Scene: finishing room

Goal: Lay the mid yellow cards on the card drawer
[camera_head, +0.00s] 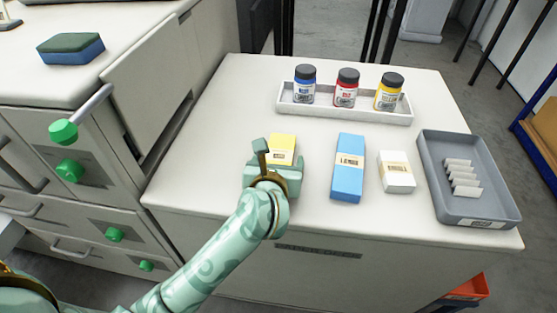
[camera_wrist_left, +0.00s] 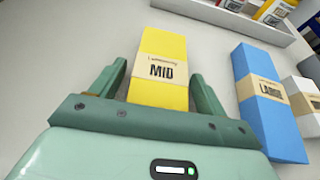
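The yellow card pack (camera_head: 283,147) lies on the white cabinet top (camera_head: 235,120). In the left wrist view the pack (camera_wrist_left: 163,95) has a pale band reading "MID". My left gripper (camera_head: 279,168) is low over the pack's near end, which it hides in the head view. In the wrist view my left gripper (camera_wrist_left: 155,85) is open, its fingers on either side of the pack with a gap at each side. My right gripper is not in view.
A blue pack (camera_head: 349,180) and a white pack (camera_head: 396,183) lie right of the yellow one. A white rack (camera_head: 325,112) with blue, red and yellow bottles stands behind. At left are a cabinet with green knobs (camera_head: 70,170) and a sponge (camera_head: 72,52).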

